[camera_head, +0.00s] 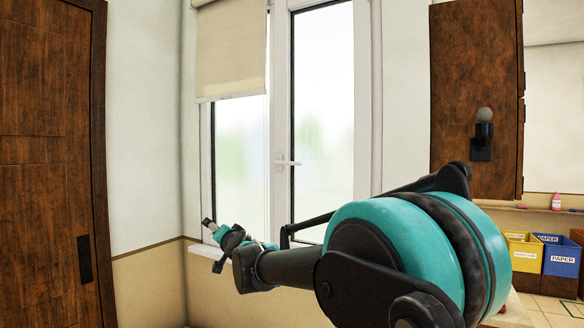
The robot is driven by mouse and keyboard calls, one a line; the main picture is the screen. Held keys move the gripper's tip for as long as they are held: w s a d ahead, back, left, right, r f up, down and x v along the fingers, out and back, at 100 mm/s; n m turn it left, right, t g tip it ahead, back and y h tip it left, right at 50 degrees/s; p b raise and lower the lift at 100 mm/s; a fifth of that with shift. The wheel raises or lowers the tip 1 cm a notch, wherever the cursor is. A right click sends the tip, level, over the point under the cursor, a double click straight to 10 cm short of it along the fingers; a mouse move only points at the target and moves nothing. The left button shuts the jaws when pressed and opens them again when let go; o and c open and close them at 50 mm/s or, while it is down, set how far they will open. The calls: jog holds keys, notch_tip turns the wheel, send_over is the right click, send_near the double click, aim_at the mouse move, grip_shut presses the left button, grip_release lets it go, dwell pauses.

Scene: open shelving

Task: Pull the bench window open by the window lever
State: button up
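The window (325,95) has a white frame and two tall glass panes and looks shut. Its white window lever (287,163) sits at mid-height on the frame between the panes and points sideways. My gripper (211,245) is at the lower left of the window, in front of the sill, below and left of the lever. It is apart from the lever. Its two fingers are spread and nothing shows between them. My arm hides the lower right part of the window.
A beige roller blind (231,50) covers the upper left pane. A white sill (201,252) runs under the window. A brown wooden door (45,165) stands at the left. A brown cabinet (470,85) hangs at the right, with yellow (523,256) and blue (561,261) bins lower down.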

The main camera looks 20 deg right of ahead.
jog(key=w+d+r+m+t+h, duration=0.1)
jog(key=w+d+r+m+h, duration=0.15)
jog(key=r, duration=0.35)
jog(key=w+d+r+m+t+h, duration=0.1)
jog(key=w+d+r+m+h, duration=0.1)
jog(key=d+r+m+h, duration=0.3)
jog(key=m+g+h, duration=0.8)
jog(key=m+h, duration=0.1)
jog(key=m, duration=0.4)
send_near(292, 164)
jog(key=x, duration=1)
jog(key=shift+w+d+f, duration=0.1)
jog(key=shift+w+d, duration=0.15)
jog(key=shift+d, duration=0.05)
jog(key=shift+c, duration=0.4)
grip_shut()
